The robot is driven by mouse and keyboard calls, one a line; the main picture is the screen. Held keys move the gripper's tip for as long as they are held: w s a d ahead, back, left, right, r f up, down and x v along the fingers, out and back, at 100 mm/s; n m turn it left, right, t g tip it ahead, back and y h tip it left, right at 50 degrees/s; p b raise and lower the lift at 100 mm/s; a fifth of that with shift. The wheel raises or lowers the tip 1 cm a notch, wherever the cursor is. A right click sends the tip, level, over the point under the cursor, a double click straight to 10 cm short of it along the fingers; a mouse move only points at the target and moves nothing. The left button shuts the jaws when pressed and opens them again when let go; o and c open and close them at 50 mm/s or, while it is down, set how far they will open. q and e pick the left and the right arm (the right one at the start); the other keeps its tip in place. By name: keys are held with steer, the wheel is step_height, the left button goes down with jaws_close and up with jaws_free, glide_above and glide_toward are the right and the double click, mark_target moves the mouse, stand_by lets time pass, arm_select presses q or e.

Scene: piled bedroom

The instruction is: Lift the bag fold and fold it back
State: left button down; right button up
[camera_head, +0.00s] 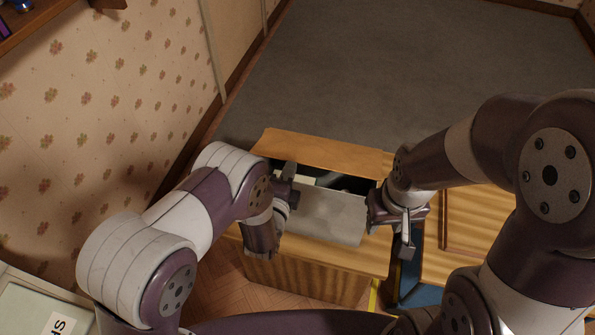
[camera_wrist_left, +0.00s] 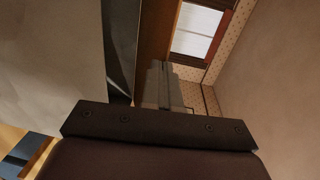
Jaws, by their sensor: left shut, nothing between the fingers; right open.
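The grey bag fold (camera_head: 322,215) shows in the head view as a flat, pale sheet over the top of a wooden cabinet, between my two grippers. A dark opening with a pale edge lies behind it. My left gripper (camera_head: 288,178) is shut and empty at the left end of the sheet. I cannot tell whether it touches the sheet. My right gripper (camera_head: 374,210) is open at the right end of the sheet. In the left wrist view a pale surface (camera_wrist_left: 52,55), probably the bag, fills the left side beside a dark strip. My left fingers (camera_wrist_left: 162,86) are near the centre.
The wooden cabinet (camera_head: 305,278) stands below both grippers. A blue item (camera_head: 425,293) and more wooden furniture (camera_head: 475,235) lie to the right. A patterned wall (camera_head: 90,110) is close on the left. The grey carpet (camera_head: 400,70) behind is clear.

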arm_select(q)
steer(key=shift+w+d+r+p, duration=0.1)
steer(key=shift+w+r+p, duration=0.15)
steer(key=shift+r+p, duration=0.7)
steer(key=shift+w+d+r+p, duration=0.15)
steer(key=shift+r+p, duration=0.4)
steer(key=shift+r, duration=0.65)
steer(key=shift+w+a, duration=0.1)
steer(key=p+v, duration=0.1)
steer(key=v, duration=0.5)
steer(key=shift+f+p, duration=0.25)
steer(key=shift+p, duration=0.1)
